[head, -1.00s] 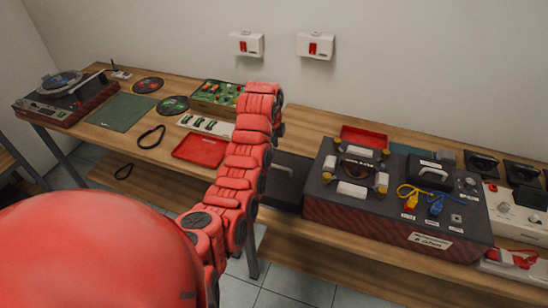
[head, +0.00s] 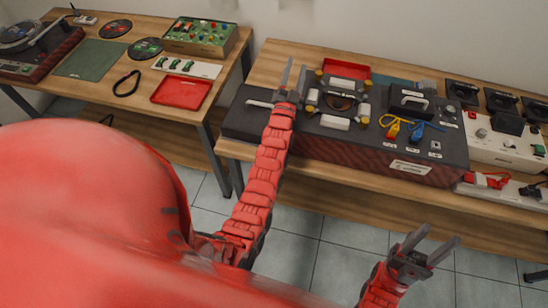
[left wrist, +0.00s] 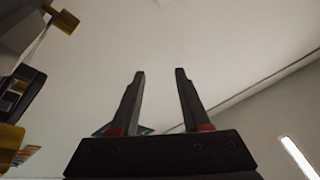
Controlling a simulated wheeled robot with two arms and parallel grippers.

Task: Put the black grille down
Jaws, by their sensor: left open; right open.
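A dark, flat, box-like piece (head: 243,118) with a pale handle lies at the left end of the right table, against the large dark unit (head: 425,152). It may be the black grille, but I cannot tell for sure. My left gripper (head: 293,76) is just above and to the right of this piece, fingers pointing away from me. In the left wrist view the left gripper (left wrist: 160,76) is open, with nothing between its fingers. My right gripper (head: 433,243) is open and empty, over the floor in front of the table.
The left table holds a turntable (head: 28,48), a red tray (head: 181,91) and a green box (head: 200,38). A gap separates the tables.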

